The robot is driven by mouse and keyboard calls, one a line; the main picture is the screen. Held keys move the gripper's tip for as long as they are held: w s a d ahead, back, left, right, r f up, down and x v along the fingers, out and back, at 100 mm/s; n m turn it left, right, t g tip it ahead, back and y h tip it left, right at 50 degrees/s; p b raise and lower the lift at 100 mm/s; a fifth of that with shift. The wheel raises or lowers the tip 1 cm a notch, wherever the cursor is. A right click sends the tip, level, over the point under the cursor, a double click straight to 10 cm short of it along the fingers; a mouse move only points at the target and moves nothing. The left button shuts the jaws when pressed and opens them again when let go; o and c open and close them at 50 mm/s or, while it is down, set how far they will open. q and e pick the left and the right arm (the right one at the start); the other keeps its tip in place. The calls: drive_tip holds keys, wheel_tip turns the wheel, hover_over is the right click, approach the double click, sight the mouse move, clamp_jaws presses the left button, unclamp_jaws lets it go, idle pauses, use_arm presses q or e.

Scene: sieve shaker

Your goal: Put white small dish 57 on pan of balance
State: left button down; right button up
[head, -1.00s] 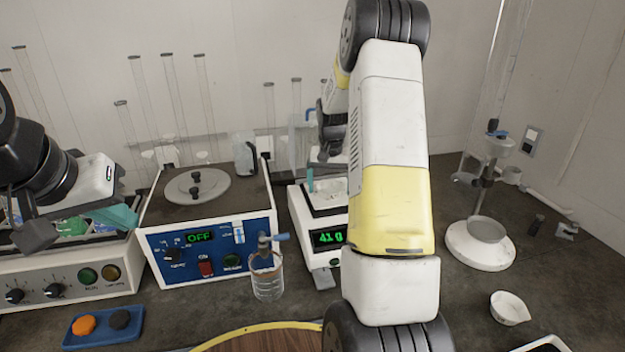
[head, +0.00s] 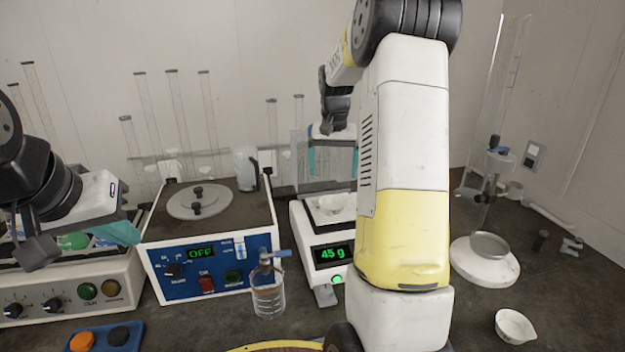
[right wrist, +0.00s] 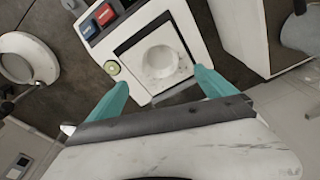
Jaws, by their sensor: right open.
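A small white dish (head: 338,203) sits on the pan of the balance (head: 322,250), whose green display reads 45 g. In the right wrist view, the dish (right wrist: 160,61) rests upright on the marble-patterned pan (right wrist: 145,84). Its number is not legible. My right gripper (head: 332,172) is above the pan, apart from the dish. Its teal fingers are spread wide and hold nothing. My left gripper (head: 118,232) is at the far left, one teal finger showing over the left machine; its opening is not clear.
Another white dish (head: 514,326) stands on the bench at right, near a white-based stand (head: 485,262). A blue-fronted device (head: 210,265) reading OFF and a glass beaker (head: 267,298) are left of the balance. Glass tubes stand behind. My right arm hides the balance's right side.

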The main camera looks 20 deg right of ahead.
drive_tip(key=s+a+r+n+t+y, duration=0.1)
drive_tip(key=s+a+r, duration=0.4)
drive_tip(key=s, duration=0.2)
drive_tip(key=s+a+r+n+t+y, duration=0.1)
drive_tip(key=s+a+r+n+t, duration=0.1)
drive_tip(key=s+a+r, duration=0.45)
drive_tip(key=s+a+f+n+t, duration=0.1)
drive_tip(key=s+a, duration=0.1)
drive_tip(key=s, duration=0.5)
drive_tip(key=s+a+f+n+t, duration=0.1)
drive_tip(key=s+a, duration=0.1)
drive_tip(key=s, duration=0.6)
drive_tip(key=shift+f+y, duration=0.15)
drive_tip(key=shift+y, duration=0.25)
drive_tip(key=shift+s+d, duration=0.1)
drive_tip(key=shift+s, duration=0.05)
